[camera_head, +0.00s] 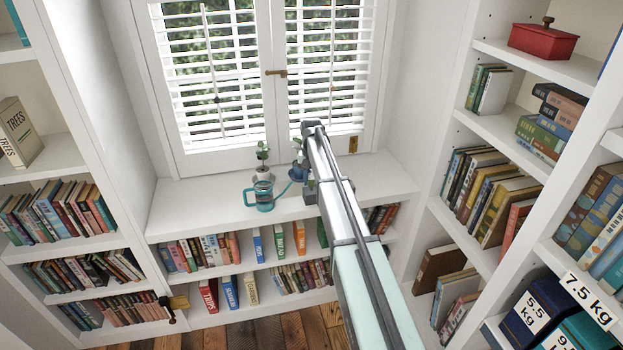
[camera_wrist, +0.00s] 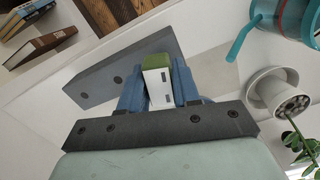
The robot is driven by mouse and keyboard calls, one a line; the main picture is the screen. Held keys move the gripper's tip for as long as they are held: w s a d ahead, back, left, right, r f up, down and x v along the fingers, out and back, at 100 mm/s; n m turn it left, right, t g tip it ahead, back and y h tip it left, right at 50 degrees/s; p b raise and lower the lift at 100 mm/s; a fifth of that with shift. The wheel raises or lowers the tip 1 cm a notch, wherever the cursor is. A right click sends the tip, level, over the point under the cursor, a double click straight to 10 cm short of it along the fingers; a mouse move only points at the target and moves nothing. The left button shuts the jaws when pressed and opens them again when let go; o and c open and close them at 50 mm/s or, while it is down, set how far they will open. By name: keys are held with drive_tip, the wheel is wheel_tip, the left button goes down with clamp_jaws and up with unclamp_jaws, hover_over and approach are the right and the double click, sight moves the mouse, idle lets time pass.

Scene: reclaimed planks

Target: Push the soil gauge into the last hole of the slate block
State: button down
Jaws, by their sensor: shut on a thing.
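The soil gauge (camera_wrist: 158,83), a white block-shaped body with a green end and two dark marks, is in the wrist view. My gripper (camera_wrist: 160,80) is shut on it, with a blue finger at each side. The blue-grey slate block (camera_wrist: 100,83) lies beyond the fingers, to the left, with dark round holes in its face. Its right part is covered by the gauge and fingers. The gauge's far end is hidden, so I cannot tell whether it touches the block or a hole.
Bookshelves flank both sides. The sill's left part is clear.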

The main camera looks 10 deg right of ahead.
drive_tip(key=c, duration=0.7)
unclamp_jaws()
drive_tip(key=shift+c, duration=0.2)
wheel_tip(320, 180, up, 14)
drive_tip(key=w, duration=0.1)
drive_tip(key=shift+d, duration=0.15)
drive_tip(key=shift+r, duration=0.1)
wheel_tip(320, 180, up, 9)
drive_tip(key=shift+f, duration=0.2)
idle(1.7)
